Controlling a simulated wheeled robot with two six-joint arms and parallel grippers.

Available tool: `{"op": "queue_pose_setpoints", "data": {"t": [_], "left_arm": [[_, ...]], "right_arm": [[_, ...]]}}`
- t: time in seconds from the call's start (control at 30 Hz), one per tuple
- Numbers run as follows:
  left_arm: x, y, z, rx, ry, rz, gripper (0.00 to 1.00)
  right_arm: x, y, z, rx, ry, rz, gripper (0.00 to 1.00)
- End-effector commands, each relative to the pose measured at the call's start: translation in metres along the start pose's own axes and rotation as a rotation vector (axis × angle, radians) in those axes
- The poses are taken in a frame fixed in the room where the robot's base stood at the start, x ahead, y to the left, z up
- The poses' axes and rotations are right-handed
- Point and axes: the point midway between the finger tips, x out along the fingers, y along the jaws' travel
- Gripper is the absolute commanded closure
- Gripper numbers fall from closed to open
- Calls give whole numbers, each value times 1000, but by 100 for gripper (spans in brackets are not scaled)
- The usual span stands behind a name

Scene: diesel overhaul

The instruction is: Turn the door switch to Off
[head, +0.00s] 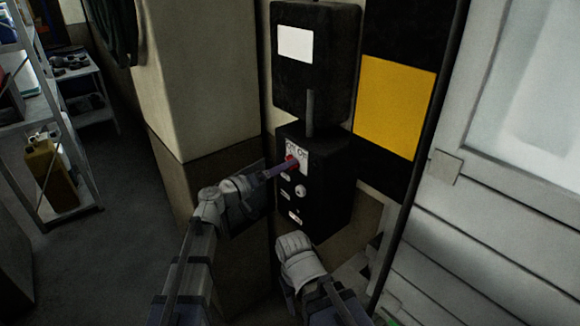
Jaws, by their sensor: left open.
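The door switch is a red knob (291,162) on a white label plate reading ON and OFF, on the front of a black control box (328,185) on the wall. The knob is partly covered, so I cannot tell which way it points. My left gripper (279,170) is open, its purplish fingertips right at the knob from the left. I cannot tell whether they touch it. My right arm's pale wrist part (300,262) shows below the box; its gripper does not show.
A black unit with a white label (295,44) is above the box, joined by a grey conduit (310,113). A yellow panel (394,108) and a pale slatted door (500,190) are right. A pillar (200,80) and shelves with a yellow jug (48,172) are left.

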Motion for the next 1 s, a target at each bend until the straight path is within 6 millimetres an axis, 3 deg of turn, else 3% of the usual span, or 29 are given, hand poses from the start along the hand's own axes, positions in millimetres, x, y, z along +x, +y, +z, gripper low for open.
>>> {"op": "queue_pose_setpoints", "data": {"t": [0.3, 0.77, 0.87, 1.0], "left_arm": [[-44, 0, 0, 0, 2, -2, 0], [-50, 0, 3, 0, -9, -4, 0], [-53, -2, 21, 4, -74, -32, 0], [-69, -16, 77, 4, -283, -148, 0]], "right_arm": [[0, 0, 0, 0, 0, 0, 43], [0, 0, 0, 0, 0, 0, 43], [0, 0, 0, 0, 0, 0, 43], [0, 0, 0, 0, 0, 0, 43]]}}
